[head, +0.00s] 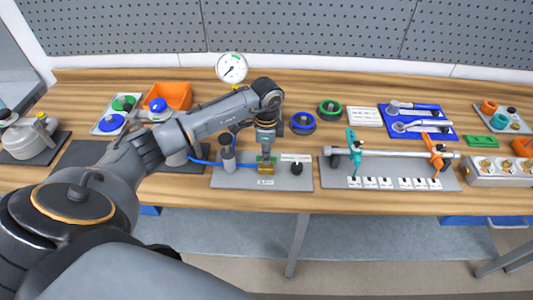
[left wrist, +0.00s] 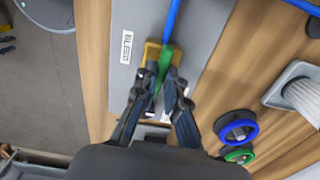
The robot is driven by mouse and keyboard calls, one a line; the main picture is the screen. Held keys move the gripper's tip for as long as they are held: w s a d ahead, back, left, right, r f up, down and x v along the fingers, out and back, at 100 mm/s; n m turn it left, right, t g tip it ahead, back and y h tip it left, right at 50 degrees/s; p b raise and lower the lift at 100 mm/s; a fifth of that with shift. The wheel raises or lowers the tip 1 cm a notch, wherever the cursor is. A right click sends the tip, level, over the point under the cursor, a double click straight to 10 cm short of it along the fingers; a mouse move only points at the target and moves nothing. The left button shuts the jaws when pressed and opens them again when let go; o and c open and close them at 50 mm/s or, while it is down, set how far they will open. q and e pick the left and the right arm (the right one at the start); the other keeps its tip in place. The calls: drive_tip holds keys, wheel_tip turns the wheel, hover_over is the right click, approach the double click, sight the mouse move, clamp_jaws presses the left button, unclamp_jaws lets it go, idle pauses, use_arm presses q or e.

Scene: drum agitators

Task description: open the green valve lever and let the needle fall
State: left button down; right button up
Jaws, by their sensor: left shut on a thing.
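The green valve lever (head: 266,158) sits on a brass valve body (head: 266,170) on a grey plate (head: 300,182), near the middle of the bench. In the left wrist view the lever (left wrist: 164,64) lies between my fingertips, roughly in line with the blue hose (left wrist: 172,20). My left gripper (left wrist: 163,80) is shut on the lever; it comes down from above in the head view (head: 266,152). The round white gauge (head: 231,68) stands behind; its dark needle seems to point lower left, but the reading is too small to make out. My right gripper is not in view.
A grey cylinder (head: 228,158) stands left of the valve, and a black knob (head: 296,168) right of it. Blue and green ring handwheels (head: 303,122) lie behind. A pipe rig with teal and orange clamps (head: 437,150) stands to the right.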

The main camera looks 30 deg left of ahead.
use_arm(q)
drive_tip(key=c, duration=1.4)
unclamp_jaws()
wheel_tip(320, 180, up, 12)
